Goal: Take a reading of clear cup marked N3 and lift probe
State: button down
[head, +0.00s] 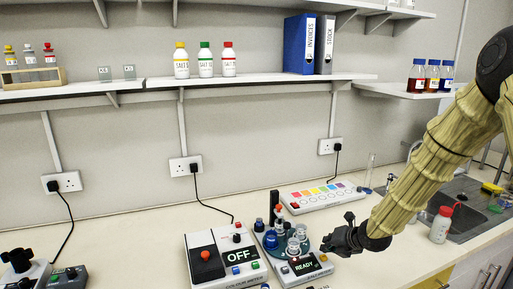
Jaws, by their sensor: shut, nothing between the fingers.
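A round teal holder (314,244) carries several small cups, some clear and some blue. A clear cup (293,247) stands near its front. Marks on the cups are too small to read, so I cannot tell which is N3. A dark upright post (274,207) stands at the back of the holder; I cannot make out the probe. A small meter (303,267) in front shows READY. My gripper (333,243) is shut and empty, just right of the holder and meter, apart from the cups as far as I can see.
A colour meter (222,257) showing OFF stands left of the holder. A white strip with coloured squares (322,196) lies behind. A red-capped white bottle (441,225) stands right, near the sink (468,218). The bench front left of the colour meter (130,262) is clear.

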jog(key=shift+f, duration=0.1)
dwell(0.3)
jog(key=shift+f+b, duration=0.35)
jog(key=shift+b, duration=0.05)
jog(key=shift+f+b, duration=0.4)
jog(key=shift+f, duration=0.1)
dwell(0.8)
jog(key=shift+r, duration=0.15)
jog(key=shift+r+p, duration=0.55)
jog(key=shift+r, duration=0.3)
notch_tip(320, 180, up, 6)
jog(key=p, duration=0.3)
jog(key=shift+p, duration=0.3)
dwell(0.6)
